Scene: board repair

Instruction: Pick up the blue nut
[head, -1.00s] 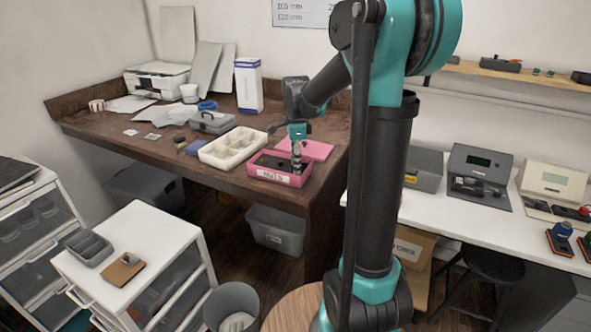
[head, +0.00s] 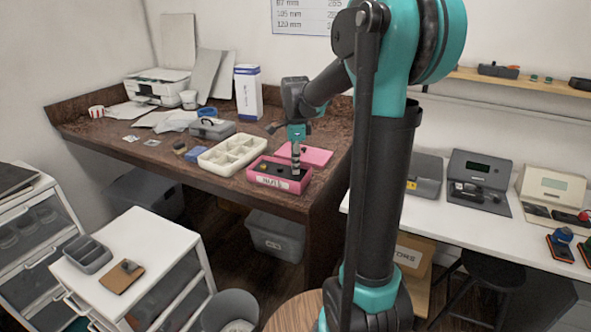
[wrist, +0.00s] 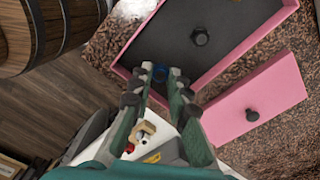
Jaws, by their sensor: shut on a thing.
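The blue nut (wrist: 160,72) shows in the wrist view as a small dark blue ring between my fingertips, against the dark inside of the pink box (wrist: 122,63), near one corner. My gripper (wrist: 158,78) is shut on it, with a finger on each side. In the head view my gripper (head: 296,168) points down into the pink box (head: 272,182) near the table's front edge; the nut is hidden there. I cannot tell whether the nut touches the box floor. A dark grey nut-like piece (wrist: 200,37) lies elsewhere in the box.
The pink lid (head: 315,155) lies just behind the box; its dark knob (wrist: 252,115) shows in the wrist view. A cream divided tray (head: 216,168) stands left of the box. A grey toolbox (head: 212,130) and white printer (head: 157,88) are farther back.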

